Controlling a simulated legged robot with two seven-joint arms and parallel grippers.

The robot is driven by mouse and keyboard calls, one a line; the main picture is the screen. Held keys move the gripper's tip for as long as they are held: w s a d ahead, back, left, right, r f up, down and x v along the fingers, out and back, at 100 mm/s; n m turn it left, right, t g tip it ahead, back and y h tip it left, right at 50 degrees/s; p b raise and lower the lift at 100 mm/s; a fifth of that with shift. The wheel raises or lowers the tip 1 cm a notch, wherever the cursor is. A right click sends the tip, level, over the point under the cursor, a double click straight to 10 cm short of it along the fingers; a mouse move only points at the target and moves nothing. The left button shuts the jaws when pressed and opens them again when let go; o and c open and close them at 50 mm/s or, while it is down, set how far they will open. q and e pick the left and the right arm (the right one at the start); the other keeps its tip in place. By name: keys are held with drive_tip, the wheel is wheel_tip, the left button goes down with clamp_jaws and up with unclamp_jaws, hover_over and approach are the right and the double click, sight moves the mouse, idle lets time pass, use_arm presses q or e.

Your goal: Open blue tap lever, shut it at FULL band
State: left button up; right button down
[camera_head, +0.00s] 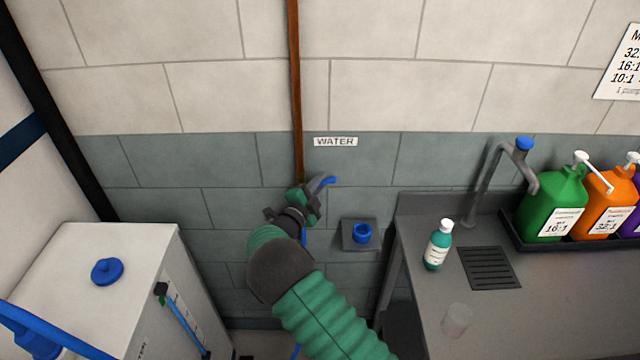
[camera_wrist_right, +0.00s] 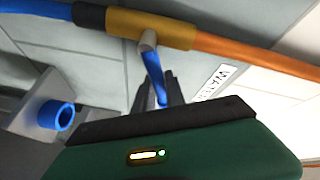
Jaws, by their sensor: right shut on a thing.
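The blue tap lever (camera_wrist_right: 154,78) sits between the two dark fingers of my right gripper (camera_wrist_right: 158,92) in the right wrist view. It joins a brass tap body (camera_wrist_right: 150,28) on the copper pipe. In the head view my right gripper (camera_head: 300,203) is at the wall below the WATER label, shut on the lever, with a blue end (camera_head: 326,182) showing to its right. The white tank (camera_head: 90,250) at left has a blue cap and a sight gauge (camera_head: 185,320) with a blue tube and tick marks. The FULL band cannot be made out. My left gripper is not in view.
A blue ring holder (camera_head: 362,233) is on the wall right of my gripper. A grey counter (camera_head: 540,300) at right holds a small teal bottle (camera_head: 438,245), a clear cup (camera_head: 457,318), a drain grille and pump jugs (camera_head: 553,205). A blue hose (camera_wrist_right: 35,14) leaves the tap.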

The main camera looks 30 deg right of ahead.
drive_tip(key=shift+f, duration=0.15)
drive_tip(key=f+m+y+b, duration=0.1)
drive_tip(key=m+b, duration=0.1)
drive_tip(key=f+m+y+b, duration=0.1)
drive_tip(key=b, duration=0.2)
drive_tip(key=shift+s+d+f+m+g, duration=0.2)
drive_tip(key=shift+f+m+g, duration=0.1)
drive_tip(key=shift+m, duration=0.1)
drive_tip(key=c, duration=1.5)
unclamp_jaws()
drive_tip(key=shift+c, duration=0.2)
drive_tip(key=shift+o, duration=0.8)
drive_tip(key=shift+r, duration=0.1)
drive_tip(key=b+v, duration=0.1)
drive_tip(key=v, duration=1.5)
drive_tip(key=shift+s+a+b, duration=0.2)
drive_tip(key=shift+a+b, duration=0.15)
